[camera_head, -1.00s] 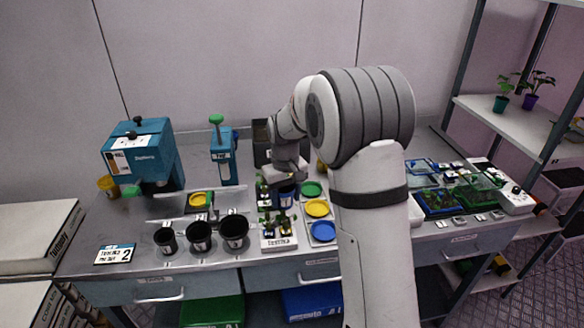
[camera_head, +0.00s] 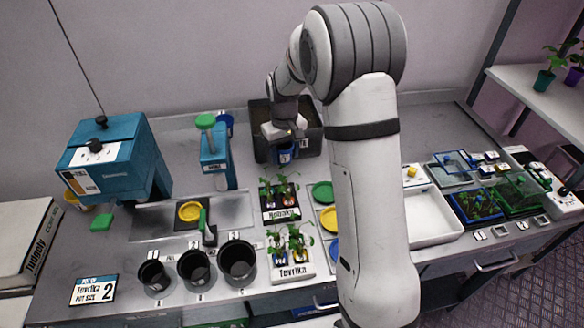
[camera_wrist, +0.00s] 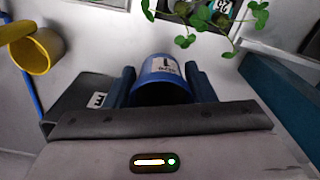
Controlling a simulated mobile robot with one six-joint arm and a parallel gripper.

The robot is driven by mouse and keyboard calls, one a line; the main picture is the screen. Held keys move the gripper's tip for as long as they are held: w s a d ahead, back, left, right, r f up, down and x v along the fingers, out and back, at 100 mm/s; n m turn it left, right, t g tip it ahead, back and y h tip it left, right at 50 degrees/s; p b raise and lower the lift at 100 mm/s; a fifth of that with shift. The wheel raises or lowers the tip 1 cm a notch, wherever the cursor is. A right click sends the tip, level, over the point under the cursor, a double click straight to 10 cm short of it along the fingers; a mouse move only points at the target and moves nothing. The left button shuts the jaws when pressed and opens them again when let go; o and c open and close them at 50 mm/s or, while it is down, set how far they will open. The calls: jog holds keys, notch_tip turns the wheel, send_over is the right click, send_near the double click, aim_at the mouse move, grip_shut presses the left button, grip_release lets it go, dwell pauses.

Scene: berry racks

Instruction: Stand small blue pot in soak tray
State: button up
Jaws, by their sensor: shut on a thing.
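The small blue pot (camera_head: 285,153) is held in my gripper (camera_head: 285,140) at the back middle of the bench. In the wrist view the pot (camera_wrist: 162,72), with a white label, sits between the two fingers of my gripper (camera_wrist: 160,88). The pot is in front of the open black bin (camera_head: 262,148) in the head view; its height above the bench is hard to tell. A shallow white tray (camera_head: 445,236), which looks like the soak tray, lies right of my arm. My arm covers its left part.
Seedling trays (camera_head: 281,215) stand in front of my gripper, with coloured discs (camera_head: 329,219) beside them. Black pots (camera_head: 237,262) line the front edge. A blue dispenser (camera_head: 214,155) stands left of my gripper. Planted trays (camera_head: 476,206) are right of the white tray.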

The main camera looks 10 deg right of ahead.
jog(key=shift+s+a+f+p, duration=0.1)
jog(key=shift+f+p, duration=0.15)
jog(key=shift+f, duration=1.45)
jog(key=shift+a+f+p, duration=0.1)
jog(key=shift+f+p, duration=0.15)
jog(key=shift+f, duration=1.45)
jog(key=o, duration=1)
jog(key=shift+f, duration=0.1)
jog(key=shift+c, duration=0.2)
